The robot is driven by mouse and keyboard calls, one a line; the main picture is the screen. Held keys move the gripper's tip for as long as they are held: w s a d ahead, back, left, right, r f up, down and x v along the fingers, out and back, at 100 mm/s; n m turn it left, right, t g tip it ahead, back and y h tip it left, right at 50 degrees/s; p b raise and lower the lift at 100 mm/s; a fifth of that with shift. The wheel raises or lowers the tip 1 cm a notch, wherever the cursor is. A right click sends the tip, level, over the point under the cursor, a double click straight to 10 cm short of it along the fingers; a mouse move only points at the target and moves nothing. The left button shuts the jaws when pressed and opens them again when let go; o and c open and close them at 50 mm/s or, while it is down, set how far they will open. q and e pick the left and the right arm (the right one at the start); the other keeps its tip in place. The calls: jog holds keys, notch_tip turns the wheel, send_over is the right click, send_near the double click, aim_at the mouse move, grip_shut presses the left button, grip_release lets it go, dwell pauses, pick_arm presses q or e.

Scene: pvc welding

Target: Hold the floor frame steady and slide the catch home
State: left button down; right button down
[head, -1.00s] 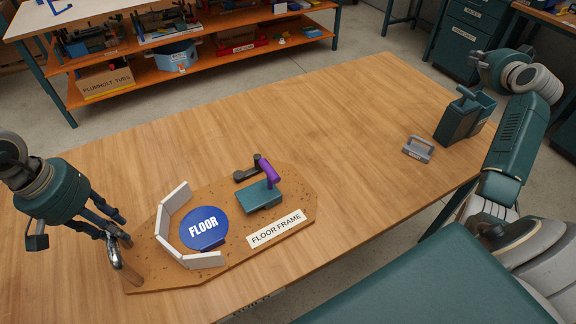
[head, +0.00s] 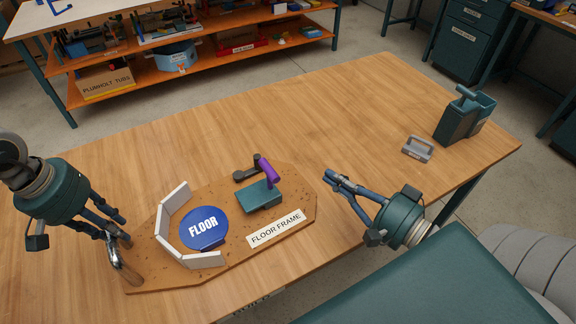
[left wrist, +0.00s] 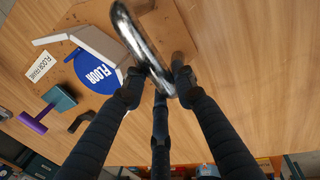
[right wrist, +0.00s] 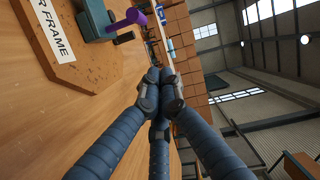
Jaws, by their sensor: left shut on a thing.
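The floor frame (head: 285,205) is a brown board lying on the table, with a blue FLOOR disc (head: 204,228) and white upright strips. A catch with a purple handle (head: 267,170) stands on a teal block (head: 259,196) at its right part. My left gripper (head: 121,241) is shut on a shiny metal handle (left wrist: 143,45) at the frame's left end. My right gripper (head: 332,178) is just right of the frame, apart from the catch. Its fingertips are together and empty in the right wrist view (right wrist: 160,88).
A small grey handled block (head: 418,148) and a teal container (head: 464,116) stand at the table's right. The table's back middle is clear. Orange shelves (head: 210,45) stand beyond the table.

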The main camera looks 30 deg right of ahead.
jog(key=w+a+f, duration=0.1)
jog(key=w+a, duration=0.6)
jog(key=w, duration=0.2)
jog(key=shift+f, duration=0.15)
pick_arm(q)
jog(key=shift+d, duration=0.1)
pick_arm(e)
send_over(256, 203)
jog(key=shift+d, duration=0.2)
pick_arm(q)
jog(key=shift+d, duration=0.1)
pick_arm(e)
jog(key=shift+a, duration=0.2)
